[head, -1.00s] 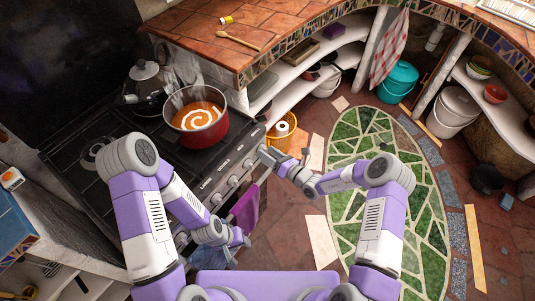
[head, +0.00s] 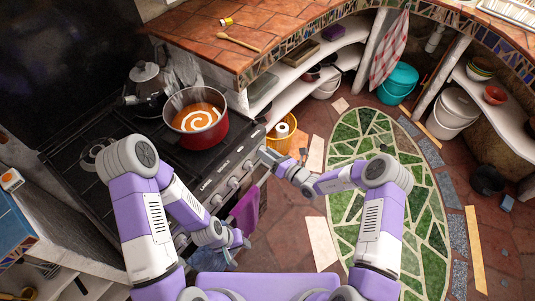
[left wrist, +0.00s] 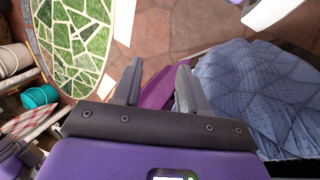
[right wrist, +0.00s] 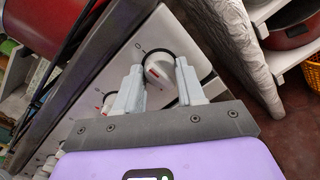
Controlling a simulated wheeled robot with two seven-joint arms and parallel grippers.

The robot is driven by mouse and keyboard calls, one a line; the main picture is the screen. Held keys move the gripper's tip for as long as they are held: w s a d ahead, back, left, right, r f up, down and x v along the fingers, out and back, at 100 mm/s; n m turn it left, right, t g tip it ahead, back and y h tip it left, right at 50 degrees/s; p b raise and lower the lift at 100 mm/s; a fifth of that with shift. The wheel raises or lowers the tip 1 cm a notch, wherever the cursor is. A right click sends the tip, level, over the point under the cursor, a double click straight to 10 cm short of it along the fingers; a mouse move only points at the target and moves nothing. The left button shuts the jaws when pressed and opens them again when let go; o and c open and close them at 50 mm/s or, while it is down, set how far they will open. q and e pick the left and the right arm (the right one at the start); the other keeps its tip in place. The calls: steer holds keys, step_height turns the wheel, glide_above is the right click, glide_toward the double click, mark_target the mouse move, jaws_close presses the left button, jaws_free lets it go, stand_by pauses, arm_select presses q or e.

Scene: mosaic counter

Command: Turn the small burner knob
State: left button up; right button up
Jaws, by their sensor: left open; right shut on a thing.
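The stove's sloped front panel carries a row of white knobs (head: 232,182), with labels that read partly as "LARGE" and "MIDDLE". My right gripper (head: 264,155) is at the right end of this row. In the right wrist view its fingers (right wrist: 158,88) are shut on a white knob (right wrist: 157,68) with a dark ring and a "0" mark behind it. That knob's own label is not readable. My left gripper (head: 240,240) is open and empty, low in front of the stove. In the left wrist view its fingers (left wrist: 158,82) are apart, near a purple cloth (left wrist: 157,94).
A red pot of orange soup (head: 200,134) stands on the stove behind the knobs, with a kettle (head: 147,80) at its left. The purple towel (head: 246,208) and a blue cloth (left wrist: 245,90) hang close to my left gripper. A yellow basket (head: 284,142) stands right of the stove.

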steer(key=n+p, duration=0.1)
steer(key=n, duration=0.4)
steer(key=shift+n, duration=0.4)
steer(key=n+y+p, duration=0.1)
steer(key=n, duration=0.5)
steer(key=shift+f, duration=0.15)
stand_by(0.4)
steer(key=o, duration=1)
steer(key=shift+o, duration=0.2)
steer(key=p+v, duration=0.1)
steer(key=v, duration=0.6)
steer(key=shift+s+d, duration=0.15)
steer(key=shift+d, duration=0.15)
